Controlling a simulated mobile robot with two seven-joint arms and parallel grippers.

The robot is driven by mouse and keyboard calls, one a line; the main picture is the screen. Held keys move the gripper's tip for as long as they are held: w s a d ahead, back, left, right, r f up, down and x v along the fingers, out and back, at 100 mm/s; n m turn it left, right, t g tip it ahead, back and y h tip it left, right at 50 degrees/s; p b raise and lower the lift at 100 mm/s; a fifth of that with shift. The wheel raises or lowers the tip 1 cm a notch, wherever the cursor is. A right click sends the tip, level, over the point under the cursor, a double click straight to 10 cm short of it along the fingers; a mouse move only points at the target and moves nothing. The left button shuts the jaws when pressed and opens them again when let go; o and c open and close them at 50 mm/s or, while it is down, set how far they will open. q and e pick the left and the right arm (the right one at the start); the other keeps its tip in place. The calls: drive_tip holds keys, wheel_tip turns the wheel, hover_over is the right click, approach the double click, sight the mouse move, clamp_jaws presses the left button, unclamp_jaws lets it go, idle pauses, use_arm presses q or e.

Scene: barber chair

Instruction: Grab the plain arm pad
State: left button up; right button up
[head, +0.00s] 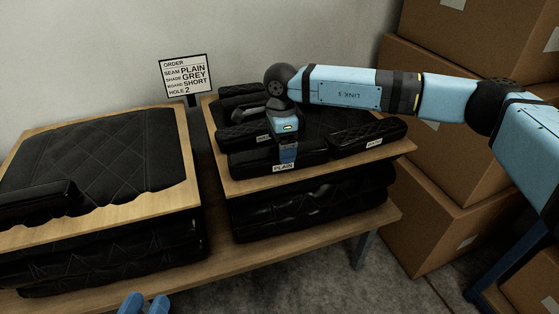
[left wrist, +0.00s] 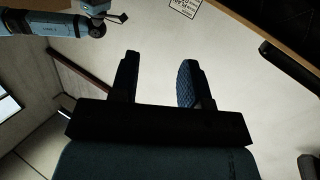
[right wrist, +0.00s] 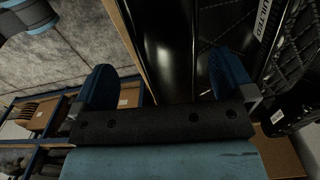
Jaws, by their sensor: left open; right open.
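The plain arm pad (head: 250,164) is a smooth black pad labelled PLAIN. It lies at the front of the wooden board on the right-hand stack in the head view. My right gripper (head: 288,152) points down at this pad, just above its label. In the right wrist view its blue fingers (right wrist: 165,85) are apart, with a smooth glossy black surface (right wrist: 168,40) between them, likely the plain pad. Whether the fingers touch it I cannot tell. My left gripper (head: 145,303) is open and empty at the bottom edge of the head view, away from the pads.
A quilted pad (head: 240,137) lies just behind the plain one; another labelled pad (head: 368,137) lies right of it. An order card (head: 186,76) reads PLAIN, GREY, SHORT, 2. A second board with black upholstery (head: 105,150) stands left. Cardboard boxes (head: 440,160) stack at right.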

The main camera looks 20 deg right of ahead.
drive_tip(key=f, duration=0.1)
drive_tip(key=f+b, duration=0.1)
drive_tip(key=f, duration=0.3)
drive_tip(key=shift+w+a+f+b, duration=0.1)
drive_tip(key=shift+w+f+b, duration=0.1)
drive_tip(key=shift+w+b, duration=0.2)
use_arm(q)
drive_tip(key=r, duration=0.1)
drive_tip(key=d+r+t+h, duration=0.1)
drive_tip(key=r, duration=0.1)
drive_tip(key=shift+s+r+t+h, duration=0.1)
drive_tip(key=shift+r+t+h, duration=0.1)
drive_tip(key=shift+t+h, duration=0.1)
